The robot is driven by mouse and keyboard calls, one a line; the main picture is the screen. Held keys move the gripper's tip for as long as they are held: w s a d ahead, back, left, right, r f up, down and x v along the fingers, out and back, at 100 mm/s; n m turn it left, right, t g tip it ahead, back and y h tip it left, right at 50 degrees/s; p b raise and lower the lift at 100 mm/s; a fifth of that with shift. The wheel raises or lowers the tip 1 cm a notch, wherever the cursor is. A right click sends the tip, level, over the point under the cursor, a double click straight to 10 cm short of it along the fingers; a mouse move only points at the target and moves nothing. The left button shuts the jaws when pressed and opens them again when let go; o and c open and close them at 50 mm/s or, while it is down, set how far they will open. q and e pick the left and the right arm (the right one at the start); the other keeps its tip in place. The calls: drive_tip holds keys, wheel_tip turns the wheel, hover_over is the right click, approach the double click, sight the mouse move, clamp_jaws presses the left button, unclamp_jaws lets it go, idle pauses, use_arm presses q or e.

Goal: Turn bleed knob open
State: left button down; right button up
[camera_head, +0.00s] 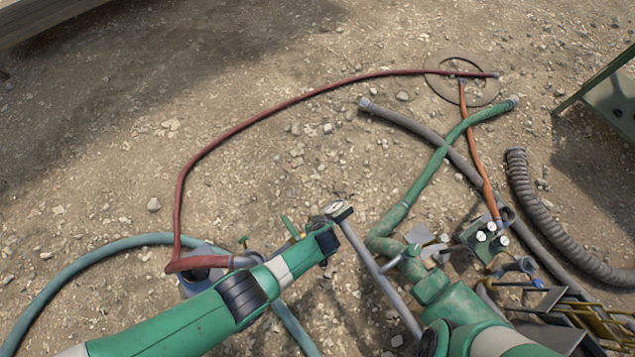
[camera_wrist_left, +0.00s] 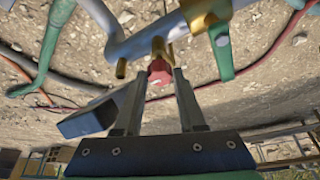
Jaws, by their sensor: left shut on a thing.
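A small red knob (camera_wrist_left: 160,74) shows in the left wrist view, below a brass fitting (camera_wrist_left: 158,47) on a grey pipe (camera_wrist_left: 150,38). My left gripper (camera_wrist_left: 156,78) has its two fingers on either side of the knob and is shut on it. The knob's far side is hidden. In the head view my left arm reaches in from the lower left. Its wrist (camera_head: 322,243) covers the knob and fingertips there. My right gripper cannot be made out in either view.
A green lever (camera_wrist_left: 221,50) stands beside the brass fitting, close to my left fingers. A dark red hose (camera_head: 230,136) curves across the gravel. A green hose (camera_head: 432,167) and a ribbed hose (camera_head: 535,211) lie at the right.

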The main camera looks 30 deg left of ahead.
idle(0.3)
use_arm(q)
drive_tip(key=c, duration=0.5)
unclamp_jaws()
drive_tip(key=shift+s, duration=0.1)
drive_tip(key=shift+r, duration=0.1)
drive_tip(key=shift+r+p, duration=0.25)
drive_tip(key=shift+p, duration=0.1)
drive_tip(key=p+v, duration=0.7)
drive_tip(key=shift+s, duration=0.2)
